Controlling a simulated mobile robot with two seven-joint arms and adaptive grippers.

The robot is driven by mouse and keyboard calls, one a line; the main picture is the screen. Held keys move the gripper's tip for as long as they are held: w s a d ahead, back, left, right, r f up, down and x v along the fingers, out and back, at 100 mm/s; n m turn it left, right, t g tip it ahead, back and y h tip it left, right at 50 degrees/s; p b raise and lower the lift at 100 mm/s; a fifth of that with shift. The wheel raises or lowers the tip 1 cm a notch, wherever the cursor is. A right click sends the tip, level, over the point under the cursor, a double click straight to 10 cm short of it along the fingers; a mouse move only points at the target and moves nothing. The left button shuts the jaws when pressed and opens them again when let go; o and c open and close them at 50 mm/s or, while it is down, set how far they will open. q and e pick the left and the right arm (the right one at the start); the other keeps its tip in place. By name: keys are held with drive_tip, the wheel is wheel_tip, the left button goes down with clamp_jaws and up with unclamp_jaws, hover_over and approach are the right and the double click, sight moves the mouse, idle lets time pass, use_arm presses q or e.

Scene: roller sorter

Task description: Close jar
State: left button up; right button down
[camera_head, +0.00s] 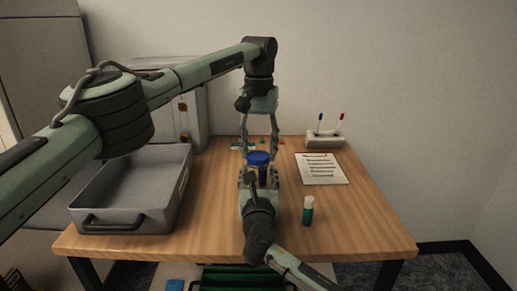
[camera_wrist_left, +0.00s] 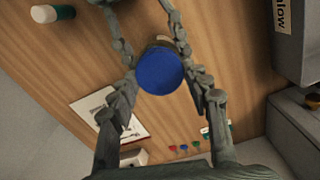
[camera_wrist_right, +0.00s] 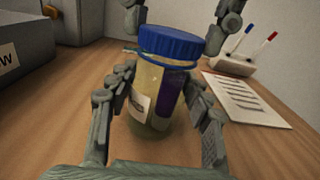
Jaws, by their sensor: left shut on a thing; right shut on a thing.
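A clear jar (camera_wrist_right: 150,98) with yellowish contents and a white and purple label stands on the wooden table. A blue lid (camera_wrist_right: 175,42) sits on its mouth; it also shows in the head view (camera_head: 258,157) and left wrist view (camera_wrist_left: 160,72). I cannot tell how tightly it is screwed on. My left gripper (camera_head: 259,150) points down from above, shut on the lid, with a finger on each side. My right gripper (camera_head: 258,183) comes from the front, shut on the jar's body below the lid. Its fingers partly hide the jar in the head view.
A grey bin (camera_head: 127,202) stands at the left of the table. A green-and-white bottle (camera_head: 308,211) stands at front right. A printed sheet (camera_head: 322,169) and a pen holder (camera_head: 324,141) lie behind it. Small coloured pieces (camera_head: 262,141) lie at the back.

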use_arm(q)
drive_tip(key=o, duration=0.7)
drive_tip(key=shift+r, duration=2.3)
drive_tip(key=o, duration=0.6)
drive_tip(key=shift+c, duration=0.2)
use_arm(e)
drive_tip(key=c, duration=0.6)
unclamp_jaws()
drive_tip(key=shift+s, duration=0.1)
drive_tip(key=s, duration=1.1)
drive_tip(key=shift+s, duration=0.4)
